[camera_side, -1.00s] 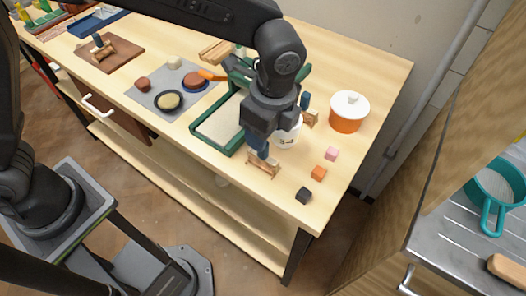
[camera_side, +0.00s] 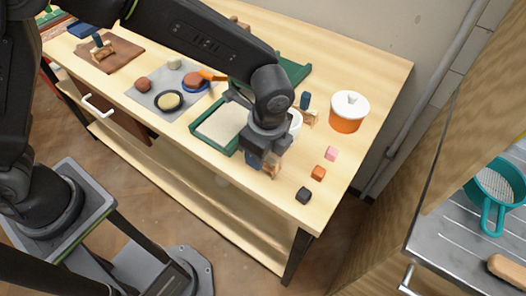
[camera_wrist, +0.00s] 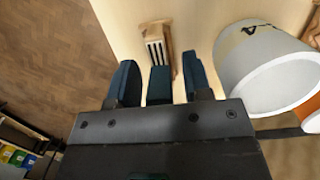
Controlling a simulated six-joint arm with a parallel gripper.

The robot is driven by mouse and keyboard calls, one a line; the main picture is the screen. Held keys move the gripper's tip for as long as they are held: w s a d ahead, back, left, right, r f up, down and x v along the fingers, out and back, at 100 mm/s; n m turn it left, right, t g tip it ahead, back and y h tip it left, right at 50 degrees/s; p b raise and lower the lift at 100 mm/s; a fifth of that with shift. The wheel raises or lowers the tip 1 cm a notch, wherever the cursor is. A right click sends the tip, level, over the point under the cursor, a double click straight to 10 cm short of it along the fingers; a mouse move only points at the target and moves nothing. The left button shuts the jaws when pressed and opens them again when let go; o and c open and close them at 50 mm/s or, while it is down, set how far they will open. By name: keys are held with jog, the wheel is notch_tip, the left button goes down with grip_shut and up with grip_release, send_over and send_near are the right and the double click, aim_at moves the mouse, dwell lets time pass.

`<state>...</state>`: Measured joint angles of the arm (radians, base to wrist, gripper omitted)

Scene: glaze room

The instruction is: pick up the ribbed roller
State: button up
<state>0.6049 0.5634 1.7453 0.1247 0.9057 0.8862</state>
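A tool with a blue handle and a grooved wooden head, which looks like the ribbed roller (camera_side: 271,170), is at the table's front edge, largely hidden by my gripper (camera_side: 263,156) in the side view. In the wrist view its wooden head (camera_wrist: 155,43) shows dark grooves, and its handle (camera_wrist: 160,86) stands between the two blue fingers of my gripper (camera_wrist: 159,80). Gaps show on both sides of the handle, so the gripper is open around it. Two similar blue-handled tools are in the side view, one behind my gripper (camera_side: 306,108) and one on the brown board (camera_side: 103,50).
A white cup (camera_wrist: 262,70) stands close right of my fingers. A green-rimmed tray (camera_side: 201,141) is left of my gripper. An orange pot with white lid (camera_side: 346,122) and small pink (camera_side: 331,153), orange (camera_side: 318,173) and dark (camera_side: 303,195) blocks are to the right.

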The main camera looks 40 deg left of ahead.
grip_shut()
jog(key=shift+r, duration=0.1)
